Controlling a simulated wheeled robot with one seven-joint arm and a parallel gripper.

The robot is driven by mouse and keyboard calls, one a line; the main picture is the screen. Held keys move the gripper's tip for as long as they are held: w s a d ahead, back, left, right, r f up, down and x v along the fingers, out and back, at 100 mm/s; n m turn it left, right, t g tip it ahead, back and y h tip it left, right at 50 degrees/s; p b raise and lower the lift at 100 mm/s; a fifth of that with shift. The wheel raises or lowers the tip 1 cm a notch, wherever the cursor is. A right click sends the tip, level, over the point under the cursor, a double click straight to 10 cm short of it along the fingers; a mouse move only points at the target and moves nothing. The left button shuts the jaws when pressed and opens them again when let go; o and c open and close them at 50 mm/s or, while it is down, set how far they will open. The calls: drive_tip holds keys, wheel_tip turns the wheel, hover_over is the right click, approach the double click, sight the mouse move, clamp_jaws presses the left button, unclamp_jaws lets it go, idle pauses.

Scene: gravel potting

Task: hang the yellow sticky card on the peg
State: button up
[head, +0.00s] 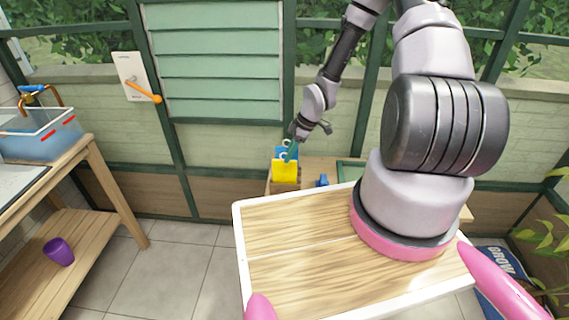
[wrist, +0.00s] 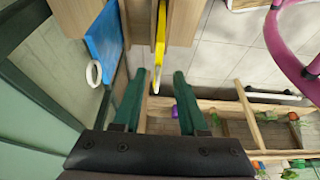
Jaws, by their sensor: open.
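The yellow sticky card (head: 285,172) stands upright in front of a blue card (head: 281,151) at the back, low beyond the tray. In the wrist view the yellow card (wrist: 161,35) shows edge-on between two wooden pieces, its near end pointing between my fingers. The blue card (wrist: 103,42), with a white ring (wrist: 94,73), is to its left, outside my left finger. My gripper (wrist: 159,76) is open, with its green fingers either side of the yellow card's line. In the head view my gripper (head: 293,150) is just above the yellow card. I cannot clearly identify the peg.
A white plate with an orange lever (head: 145,91) is on the wall at left. A wooden bench (head: 92,160) with a blue tub (head: 42,135) stands at left; a purple pot (head: 59,252) is on its lower shelf. Green window frames are close behind the cards.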

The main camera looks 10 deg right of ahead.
drive_tip(key=shift+v, duration=1.55)
drive_tip(key=shift+d+r, duration=0.15)
drive_tip(key=shift+r, duration=0.15)
drive_tip(key=s+d+r+m+t+h, duration=0.1)
drive_tip(key=d+r+m, duration=0.15)
drive_tip(key=r, duration=0.65)
drive_tip(key=s+d+r+m+h, duration=0.1)
drive_tip(key=d+r+m+h, duration=0.15)
drive_tip(key=r, duration=0.65)
drive_tip(key=s+d+r+m+t+h, duration=0.1)
drive_tip(key=r+m, duration=0.3)
drive_tip(key=r, duration=0.6)
drive_tip(key=s+a+r+m+t+y, duration=0.2)
drive_tip(key=s+r+m, duration=0.7)
drive_tip(key=s+r, duration=0.8)
drive_tip(key=shift+s+a+r+t, duration=0.4)
drive_tip(key=shift+a+r+t, duration=0.15)
drive_tip(key=shift+r+t, duration=0.3)
drive_tip(key=shift+o, duration=0.4)
drive_tip(key=shift+s+a+r+m, duration=0.1)
drive_tip(key=shift+s+m, duration=0.1)
drive_tip(key=shift+m, duration=0.1)
